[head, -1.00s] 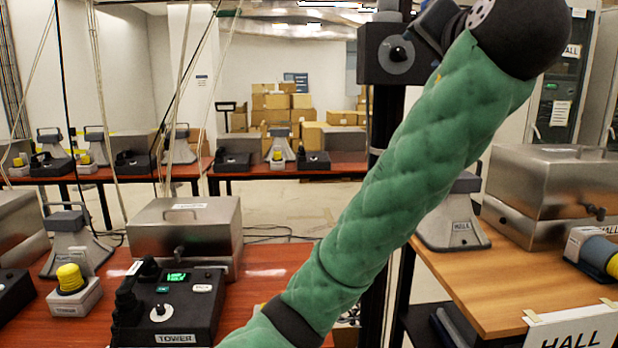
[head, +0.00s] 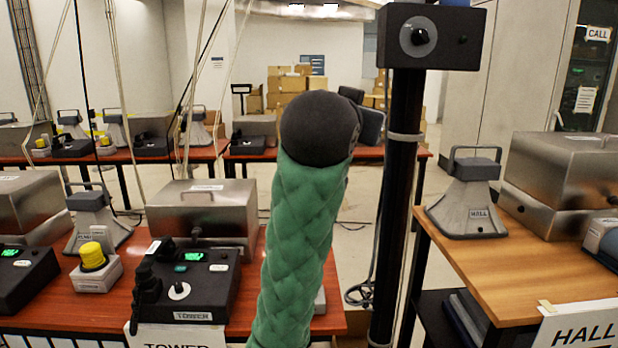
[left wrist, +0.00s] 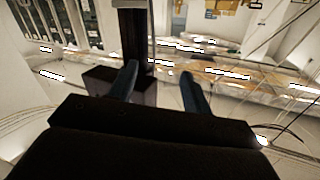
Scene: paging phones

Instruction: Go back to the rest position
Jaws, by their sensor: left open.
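My green padded arm rises from the bottom centre of the head view, ending in a dark rounded joint. A dark part of it shows just behind that joint, but its fingers cannot be made out there. In the left wrist view my left gripper (left wrist: 159,69) has its two fingers apart with nothing between them. My right gripper is in neither view.
The TOWER console (head: 190,290) and a yellow-topped device (head: 95,265) are on the red table at left. A black post (head: 402,170) carries a control box (head: 432,37). The HALL device (head: 468,205) and a metal case (head: 565,170) stand on the right table (head: 500,285).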

